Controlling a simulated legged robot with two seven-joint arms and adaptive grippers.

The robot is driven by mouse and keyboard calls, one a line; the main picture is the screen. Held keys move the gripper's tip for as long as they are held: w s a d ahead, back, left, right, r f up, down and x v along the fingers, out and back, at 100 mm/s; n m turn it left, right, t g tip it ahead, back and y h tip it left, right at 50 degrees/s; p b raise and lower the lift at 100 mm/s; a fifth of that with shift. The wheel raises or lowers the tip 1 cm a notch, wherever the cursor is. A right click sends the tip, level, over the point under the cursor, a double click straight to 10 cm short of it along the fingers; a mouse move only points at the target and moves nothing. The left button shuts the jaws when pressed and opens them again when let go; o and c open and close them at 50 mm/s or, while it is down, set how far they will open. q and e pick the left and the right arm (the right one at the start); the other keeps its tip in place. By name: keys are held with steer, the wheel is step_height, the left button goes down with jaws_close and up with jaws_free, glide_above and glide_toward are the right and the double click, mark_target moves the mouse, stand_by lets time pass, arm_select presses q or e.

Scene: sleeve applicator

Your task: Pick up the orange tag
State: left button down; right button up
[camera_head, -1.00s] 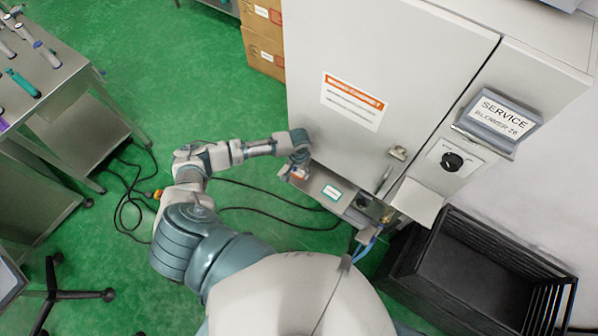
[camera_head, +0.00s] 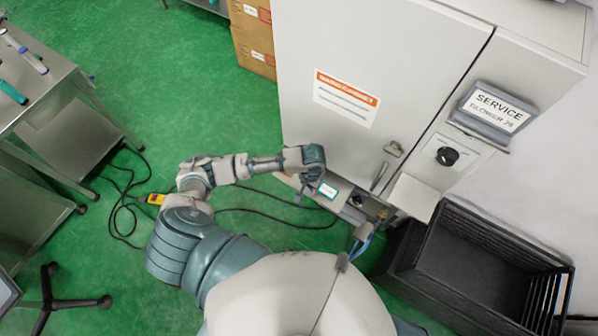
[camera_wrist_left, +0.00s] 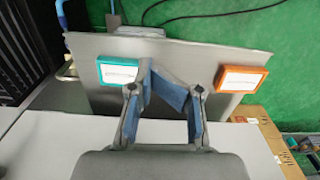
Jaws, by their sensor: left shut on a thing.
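The orange tag (camera_wrist_left: 240,79) lies flat on a metal ledge (camera_wrist_left: 185,58), to the right of my left gripper in the wrist view and apart from its fingers. In the head view it is hidden behind my arm. A teal tag (camera_wrist_left: 118,71) sits on the same ledge, close to the left finger; it also shows in the head view (camera_head: 327,190). My left gripper (camera_wrist_left: 155,72) is between the two tags, its fingers bent inward at the tips. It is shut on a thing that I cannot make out. My right gripper is not in view.
A grey cabinet (camera_head: 420,75) with a knob (camera_head: 447,156) and handle stands behind the ledge. A black crate (camera_head: 470,262) is at the right. Boxes (camera_head: 253,48) stand beside the cabinet. A metal table (camera_head: 45,75) is at the left. Black cables cross the green floor.

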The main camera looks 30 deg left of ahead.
arm_select(q)
steer(key=d, duration=0.1)
steer(key=s+d, duration=0.1)
steer(key=d, duration=0.1)
steer(key=s+d, duration=0.1)
steer(key=shift+s+d+r, duration=0.25)
steer(key=shift+d, duration=0.15)
steer(key=shift+c, duration=1.9)
jaws_free()
